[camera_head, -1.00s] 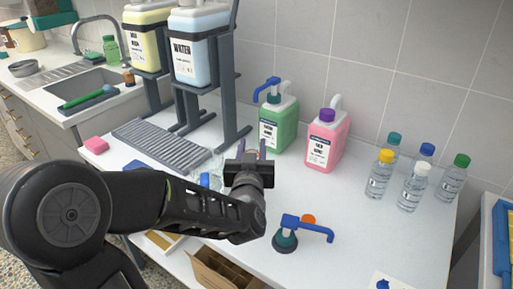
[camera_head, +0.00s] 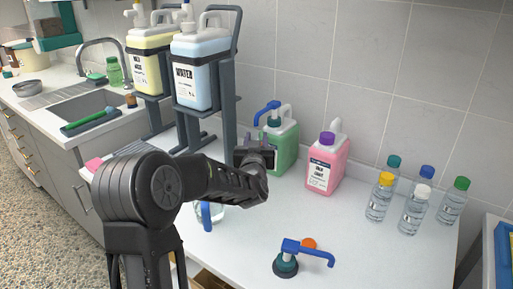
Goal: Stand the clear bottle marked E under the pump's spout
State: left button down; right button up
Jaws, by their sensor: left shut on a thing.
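A green jug (camera_head: 284,146) with a blue pump (camera_head: 268,112) stands by the back wall. The pump's spout points left and toward me. My left gripper (camera_head: 256,148) is in front of the jug's left side, just below the spout. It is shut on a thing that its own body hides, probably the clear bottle. No letter E can be read, and whether the thing stands on the table cannot be told. My right gripper is not in view.
A pink jug (camera_head: 327,165) stands right of the green one. Several capped clear bottles (camera_head: 413,210) stand at the right. A loose blue pump (camera_head: 288,262) is at the front, and a clear vessel with a blue handle (camera_head: 206,214) is beside my arm. The white table between is clear.

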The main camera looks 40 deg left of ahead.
pick_arm(q)
jog(key=shift+w+a, duration=0.15)
jog(key=shift+w, duration=0.1)
jog(key=shift+w+a+f, duration=0.1)
jog(key=shift+w+f, duration=0.05)
jog(key=shift+f, duration=1.6)
jog(key=c, duration=1.2)
grip_release()
jog(key=shift+r, duration=0.1)
jog(key=b+v, duration=0.1)
jog(key=v, duration=1.1)
